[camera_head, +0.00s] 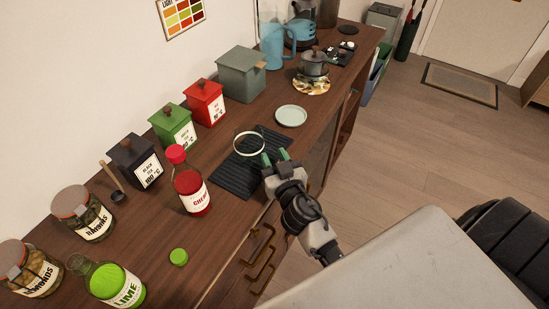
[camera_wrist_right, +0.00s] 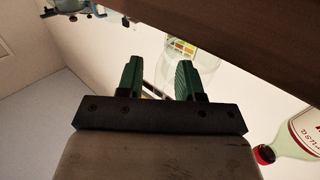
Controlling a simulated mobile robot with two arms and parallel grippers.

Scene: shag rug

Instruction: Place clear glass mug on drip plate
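The clear glass mug (camera_head: 249,143) shows in the head view mainly as a pale round rim over the far part of the dark ribbed drip plate (camera_head: 237,178). I cannot tell whether its base rests on the plate. My right gripper (camera_head: 275,158) is just right of the mug, over the plate's right edge. In the right wrist view its green fingers (camera_wrist_right: 157,82) stand apart with a gap between them. The clear glass (camera_wrist_right: 183,62) shows beyond the fingers, partly hidden by one of them. No grip on it is visible. My left gripper is not in view.
A red syrup bottle (camera_head: 189,186) stands close left of the plate. A pale saucer (camera_head: 291,115) lies beyond it. Canisters (camera_head: 174,126) line the wall side, jars (camera_head: 83,214) stand at the near left, and a blue pitcher (camera_head: 272,45) is at the far end.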

